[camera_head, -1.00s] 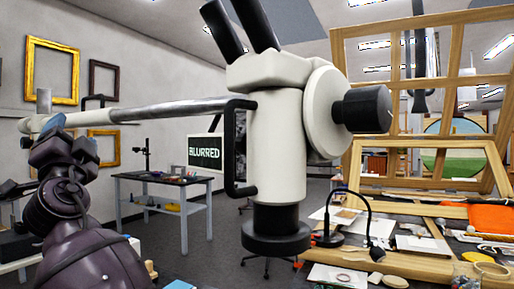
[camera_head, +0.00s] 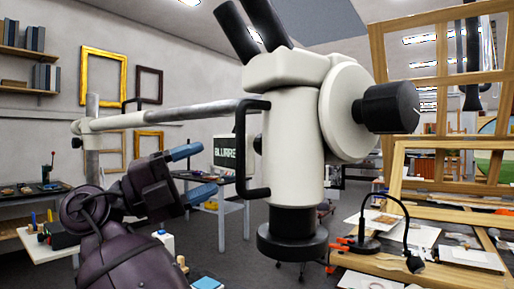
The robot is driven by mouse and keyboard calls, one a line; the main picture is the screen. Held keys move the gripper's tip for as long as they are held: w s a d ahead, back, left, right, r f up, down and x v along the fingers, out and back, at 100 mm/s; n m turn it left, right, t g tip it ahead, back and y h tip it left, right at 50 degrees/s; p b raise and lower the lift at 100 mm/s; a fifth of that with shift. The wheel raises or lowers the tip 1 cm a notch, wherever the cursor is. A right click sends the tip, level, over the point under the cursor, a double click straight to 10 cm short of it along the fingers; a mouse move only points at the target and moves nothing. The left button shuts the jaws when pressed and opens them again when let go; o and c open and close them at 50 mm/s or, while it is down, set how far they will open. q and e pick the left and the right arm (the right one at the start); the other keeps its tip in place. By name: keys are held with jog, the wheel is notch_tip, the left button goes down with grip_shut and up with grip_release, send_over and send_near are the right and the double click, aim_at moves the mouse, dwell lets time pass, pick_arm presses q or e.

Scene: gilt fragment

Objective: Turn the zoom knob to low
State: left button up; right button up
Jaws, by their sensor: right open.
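A white stereo microscope head (camera_head: 292,140) with black eyepieces hangs on a horizontal grey arm in the middle of the view. A black cylindrical knob (camera_head: 388,107) sticks out from a round white housing on its right side. It looks like the zoom knob; I see no readable markings on it.
A monitor (camera_head: 226,152), partly hidden behind the microscope, shows part of the word "BLURRED". A black desk lamp (camera_head: 408,235) stands on the cluttered workbench at right. A wooden frame structure (camera_head: 440,65) rises behind the knob. A black handle (camera_head: 240,150) juts from the microscope's left side.

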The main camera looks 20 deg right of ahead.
aim_at(256, 144)
jog(key=p+x, duration=0.1)
jog(key=x, duration=0.8)
jog(key=shift+d+r+p, duration=0.2)
jog(key=shift+d+p, duration=0.05)
jog(key=shift+p, duration=0.05)
jog(key=shift+d+r, duration=0.15)
jog(key=shift+d, duration=0.45)
jog(key=c, duration=0.9)
jog(key=y+b, duration=0.1)
jog(key=y, duration=0.1)
jog(key=shift+w+a+n+y, duration=0.1)
jog(key=shift+n+y, duration=0.3)
jog(key=shift+r+y+b, duration=0.25)
jog(key=shift+y+b, duration=0.05)
jog(key=shift+y, duration=0.6)
jog(key=shift+r+n+g+y, duration=0.1)
jog(key=shift+n+g+y, duration=0.25)
jog(key=shift+y, duration=0.75)
